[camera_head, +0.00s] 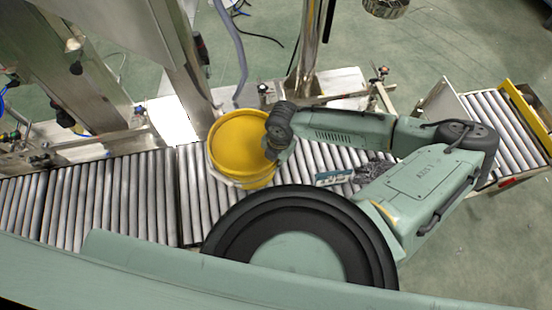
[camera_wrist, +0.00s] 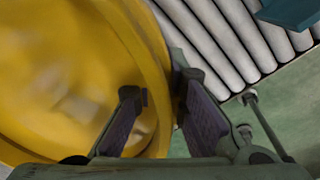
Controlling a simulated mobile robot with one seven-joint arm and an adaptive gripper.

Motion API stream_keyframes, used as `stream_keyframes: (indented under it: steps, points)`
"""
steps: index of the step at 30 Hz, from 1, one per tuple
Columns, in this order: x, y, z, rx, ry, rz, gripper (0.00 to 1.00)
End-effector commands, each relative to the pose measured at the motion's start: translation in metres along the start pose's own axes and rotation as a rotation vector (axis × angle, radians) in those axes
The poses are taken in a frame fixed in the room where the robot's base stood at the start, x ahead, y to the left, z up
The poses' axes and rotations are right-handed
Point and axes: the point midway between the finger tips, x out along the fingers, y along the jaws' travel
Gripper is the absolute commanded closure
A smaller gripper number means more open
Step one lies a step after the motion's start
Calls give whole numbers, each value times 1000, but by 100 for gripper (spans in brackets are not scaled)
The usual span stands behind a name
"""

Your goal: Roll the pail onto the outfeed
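The yellow pail (camera_head: 238,145) stands on the roller conveyor (camera_head: 190,215), open top up, with a pale edge showing around its base. My arm reaches over from the right, and my gripper (camera_head: 277,150) is at the pail's right rim. In the wrist view the pail (camera_wrist: 60,70) fills the left side. My gripper (camera_wrist: 160,88) is open there, its fingers apart with the rim between them. The left finger is over the pail's inside and the right finger is just outside. Whether either finger touches the rim is unclear. The pictures do not label the outfeed.
Rollers continue left (camera_head: 60,205) past the pail. A teal item (camera_head: 335,177) and a dark crumpled heap (camera_head: 375,172) lie right of it on the conveyor. A separate roller section (camera_head: 500,115) with a yellow edge is at far right. Steel posts (camera_head: 308,50) stand behind.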

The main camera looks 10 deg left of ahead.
Motion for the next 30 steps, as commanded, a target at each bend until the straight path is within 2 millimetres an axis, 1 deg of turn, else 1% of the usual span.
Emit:
stream_keyframes:
  steps: [1, 6, 12, 13, 17, 20, 30]
  points:
    - [0, 0, 0, 1, -1, 0, 82]
    - [1, 0, 1, 3, -1, 0, 72]
    - [1, 0, 1, 4, -2, -1, 72]
    - [7, -8, 0, 7, 2, -23, 72]
    - [2, -6, 0, 7, 1, -18, 72]
    - [-11, -5, 1, 6, -1, -12, 72]
    - [-84, -2, 2, 5, -4, -4, 72]
